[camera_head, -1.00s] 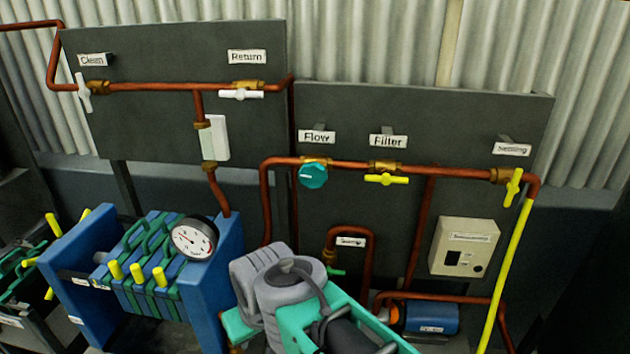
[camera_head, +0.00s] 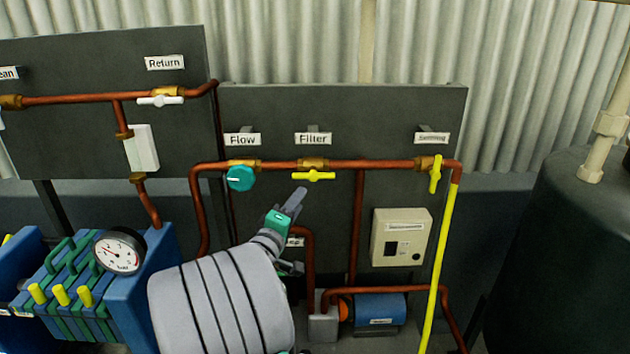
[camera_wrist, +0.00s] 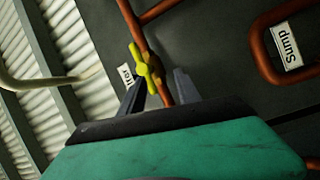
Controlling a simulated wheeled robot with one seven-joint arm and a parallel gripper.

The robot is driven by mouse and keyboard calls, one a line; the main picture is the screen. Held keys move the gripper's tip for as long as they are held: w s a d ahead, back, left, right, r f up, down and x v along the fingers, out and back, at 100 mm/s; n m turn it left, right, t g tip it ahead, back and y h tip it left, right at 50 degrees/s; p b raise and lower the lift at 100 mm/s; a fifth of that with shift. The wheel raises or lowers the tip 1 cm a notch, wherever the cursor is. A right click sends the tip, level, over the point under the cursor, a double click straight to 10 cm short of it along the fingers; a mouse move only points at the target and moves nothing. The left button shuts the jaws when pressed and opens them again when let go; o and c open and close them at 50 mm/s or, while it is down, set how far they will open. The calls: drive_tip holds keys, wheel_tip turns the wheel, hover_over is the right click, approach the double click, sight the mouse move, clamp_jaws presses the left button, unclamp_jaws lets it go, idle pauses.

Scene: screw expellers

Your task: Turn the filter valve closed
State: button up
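The filter valve is a yellow T-handle (camera_head: 313,176) on the copper pipe, under the "Filter" label (camera_head: 313,139). Its handle lies horizontal, along the pipe, in the head view. My gripper (camera_head: 298,193) is just below and left of the handle in that view. In the wrist view the yellow handle (camera_wrist: 146,63) shows just beyond my gripper (camera_wrist: 157,82). Its two dark fingers stand apart there, with the handle and pipe in line with the gap. Nothing is held. I cannot tell whether a finger touches the handle. The label is partly hidden by a finger.
The teal flow knob (camera_head: 240,178) is left of the filter valve. The yellow settling valve (camera_head: 435,174) is to the right, upright. A copper pipe loop (camera_head: 309,265) and a switch box (camera_head: 400,237) lie below. The filter press (camera_head: 75,285) stands at lower left.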

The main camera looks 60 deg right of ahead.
sight(316, 177)
drive_tip(key=d+r+p, duration=0.1)
drive_tip(key=d, duration=0.1)
drive_tip(key=s+d+r+n+h+p, duration=0.1)
drive_tip(key=d, duration=0.2)
drive_tip(key=d+r+n+p, duration=0.1)
drive_tip(key=d, duration=0.2)
drive_tip(key=shift+s+r+h, duration=0.15)
drive_tip(key=shift+r+h, duration=0.2)
drive_tip(key=shift+h, duration=0.05)
drive_tip(key=shift+d, duration=0.3)
drive_tip(key=shift+c, duration=0.2)
clamp_jaws()
